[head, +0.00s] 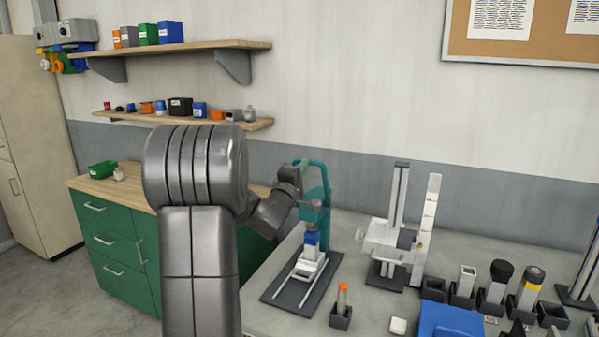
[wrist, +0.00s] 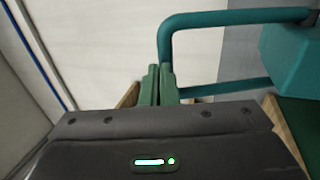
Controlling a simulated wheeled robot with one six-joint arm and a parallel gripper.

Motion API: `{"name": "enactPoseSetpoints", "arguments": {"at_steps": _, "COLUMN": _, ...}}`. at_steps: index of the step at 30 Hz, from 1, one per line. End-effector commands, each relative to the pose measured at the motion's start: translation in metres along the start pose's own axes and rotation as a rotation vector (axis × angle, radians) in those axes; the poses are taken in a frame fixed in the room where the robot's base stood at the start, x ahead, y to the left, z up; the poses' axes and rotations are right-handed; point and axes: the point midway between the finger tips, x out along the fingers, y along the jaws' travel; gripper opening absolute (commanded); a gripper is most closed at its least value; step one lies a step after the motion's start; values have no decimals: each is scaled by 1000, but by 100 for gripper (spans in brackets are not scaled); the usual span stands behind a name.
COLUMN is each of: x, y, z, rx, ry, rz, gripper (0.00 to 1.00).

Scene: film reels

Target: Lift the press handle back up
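The teal press (head: 316,205) stands on a dark base plate (head: 300,275) on the grey bench. Its teal tube, bent in a loop, shows at the top in the head view and at the upper right in the wrist view (wrist: 235,18). A blue-topped piece (head: 311,240) sits under the press on a white carriage (head: 303,268). My gripper (head: 303,164) is up at the loop's left side. In the wrist view its greenish fingers (wrist: 159,85) are close together and overlap the tube's left upright. I see no tube between them; contact is unclear.
A white stand (head: 388,235) with an upright scale is right of the press. An orange-capped vial (head: 342,298) stands in front of it. Several dark holders fill the bench's right side. A green drawer cabinet (head: 115,240) is at left, with wall shelves (head: 185,122) above.

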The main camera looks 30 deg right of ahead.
Motion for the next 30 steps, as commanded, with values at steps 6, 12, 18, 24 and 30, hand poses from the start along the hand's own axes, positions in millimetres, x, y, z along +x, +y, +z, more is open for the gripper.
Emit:
{"name": "enactPoseSetpoints", "arguments": {"at_steps": 6, "x": 28, "y": 10, "z": 1, "rx": 0, "ry": -1, "rz": 1, "gripper": 0}}
{"name": "enactPoseSetpoints", "arguments": {"at_steps": 12, "x": 46, "y": 11, "z": 0, "rx": 1, "ry": -1, "rz": 2, "gripper": 0}}
{"name": "enactPoseSetpoints", "arguments": {"at_steps": 18, "x": 56, "y": 9, "z": 0, "rx": 0, "ry": 0, "rz": 0, "gripper": 0}}
{"name": "enactPoseSetpoints", "arguments": {"at_steps": 24, "x": 58, "y": 9, "z": 0, "rx": 0, "ry": 0, "rz": 1, "gripper": 0}}
{"name": "enactPoseSetpoints", "arguments": {"at_steps": 30, "x": 58, "y": 8, "z": 0, "rx": 0, "ry": 0, "rz": 0, "gripper": 0}}
